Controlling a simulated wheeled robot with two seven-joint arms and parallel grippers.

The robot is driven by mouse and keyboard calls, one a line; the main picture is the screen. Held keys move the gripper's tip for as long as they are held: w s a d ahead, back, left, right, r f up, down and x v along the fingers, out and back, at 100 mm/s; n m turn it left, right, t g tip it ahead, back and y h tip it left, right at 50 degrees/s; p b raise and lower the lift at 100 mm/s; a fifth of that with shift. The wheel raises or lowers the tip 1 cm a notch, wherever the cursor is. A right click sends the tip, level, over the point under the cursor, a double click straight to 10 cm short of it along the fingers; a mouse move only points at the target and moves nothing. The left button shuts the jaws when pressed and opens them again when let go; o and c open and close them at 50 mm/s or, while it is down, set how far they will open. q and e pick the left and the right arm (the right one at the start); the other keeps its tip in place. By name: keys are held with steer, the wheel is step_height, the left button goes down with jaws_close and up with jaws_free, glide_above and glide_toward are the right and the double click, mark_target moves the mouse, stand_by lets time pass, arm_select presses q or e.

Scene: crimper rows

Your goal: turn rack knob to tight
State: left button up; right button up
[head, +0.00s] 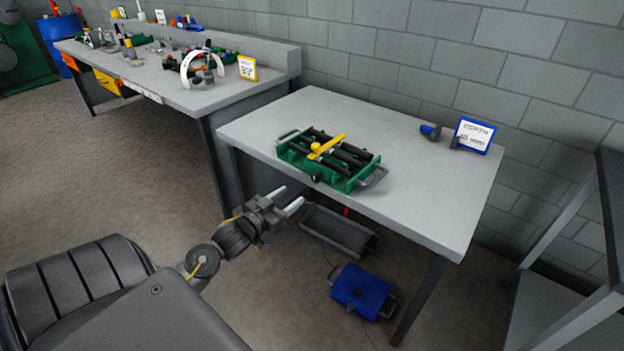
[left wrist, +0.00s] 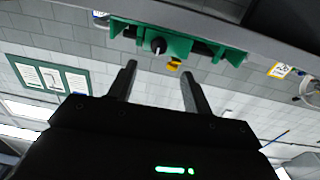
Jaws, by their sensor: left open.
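The green rack (head: 350,184) with black bars and a yellow lever (head: 327,146) sits on the grey table near its front edge. A small black knob (head: 317,178) is on the rack's front side. In the left wrist view the picture is upside down; the green rack (left wrist: 205,53) and the knob (left wrist: 158,45) with a pale pointer mark show beyond the fingers. My left gripper (head: 293,194) is open and empty, in front of the table edge and lower than the rack, apart from the knob. It also shows in the left wrist view (left wrist: 159,70). My right gripper is out of view.
The grey table (head: 430,205) has a blue-framed sign (head: 474,136) and a blue-and-black tool (head: 430,131) at its far right. Under it are a grey tray (head: 337,232) and a blue case (head: 362,291). A cluttered workbench (head: 215,97) stands at left.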

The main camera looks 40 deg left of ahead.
mark_target(314, 180)
arm_select(q)
steer(key=w, duration=1)
steer(key=shift+w+d, duration=0.15)
steer(key=shift+d, duration=0.1)
steer(key=shift+c, duration=0.4)
